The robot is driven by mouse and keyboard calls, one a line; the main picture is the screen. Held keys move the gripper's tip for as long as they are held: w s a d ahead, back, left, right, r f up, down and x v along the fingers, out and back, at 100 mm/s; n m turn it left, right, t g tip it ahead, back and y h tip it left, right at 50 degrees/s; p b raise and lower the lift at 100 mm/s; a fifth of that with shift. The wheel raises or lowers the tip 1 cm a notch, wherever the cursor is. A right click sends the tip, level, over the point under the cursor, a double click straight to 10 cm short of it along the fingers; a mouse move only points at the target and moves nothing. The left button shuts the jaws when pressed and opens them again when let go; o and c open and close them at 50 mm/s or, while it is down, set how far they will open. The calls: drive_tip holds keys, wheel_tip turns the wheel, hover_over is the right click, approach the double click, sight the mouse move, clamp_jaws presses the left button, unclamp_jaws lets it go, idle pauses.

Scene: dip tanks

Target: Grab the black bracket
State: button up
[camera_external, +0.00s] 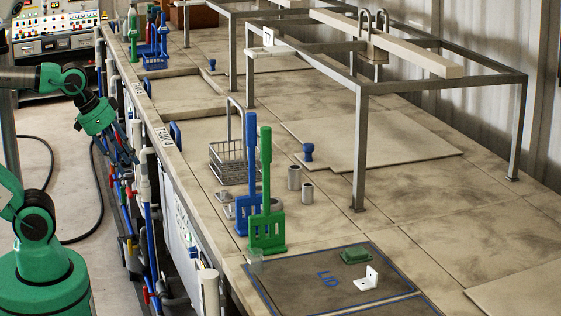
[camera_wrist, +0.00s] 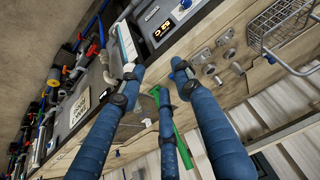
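I cannot make out a black bracket in either view. A white L-shaped bracket (camera_external: 367,280) stands on the dark marked mat (camera_external: 310,292) at the front right in the external view. My gripper (camera_external: 122,152) hangs over the left edge of the tank bench, beside the pipes and well away from the mat. In the wrist view my gripper (camera_wrist: 158,75) shows blue-sleeved fingers spread apart, with nothing held between them.
A green block (camera_external: 355,255) lies by the white bracket. Green (camera_external: 266,200) and blue (camera_external: 249,180) long-handled racks stand near the mat. A wire basket (camera_external: 232,165), grey cylinders (camera_external: 294,177) and a metal frame (camera_external: 360,150) stand beyond. Open bench lies right of the mat.

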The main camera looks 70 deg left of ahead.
drive_tip(key=w+d+r+m+g+p, duration=0.1)
drive_tip(key=w+d+r+m+p, duration=0.25)
drive_tip(key=w+r, duration=1)
drive_tip(key=w+d+r+m+g+p, duration=0.1)
drive_tip(key=w+d+r+m+p, duration=0.2)
drive_tip(key=w+d, duration=0.8)
drive_tip(key=w+d+r+m+g+p, duration=0.1)
drive_tip(key=w+d+r+m+p, duration=0.4)
drive_tip(key=w, duration=0.9)
drive_tip(key=w+d+f+m+g+p, duration=0.1)
drive_tip(key=w+d+f+m+p, duration=0.1)
drive_tip(key=w+d+f, duration=0.45)
drive_tip(key=w+d+f+m+g+p, duration=0.15)
drive_tip(key=w+d+f, duration=0.25)
drive_tip(key=d, duration=0.6)
drive_tip(key=w+d+f+m+p, duration=0.2)
drive_tip(key=w+d+f, duration=0.3)
drive_tip(key=d, duration=0.3)
wheel_tip(320, 180, down, 13)
drive_tip(key=shift+d, duration=0.4)
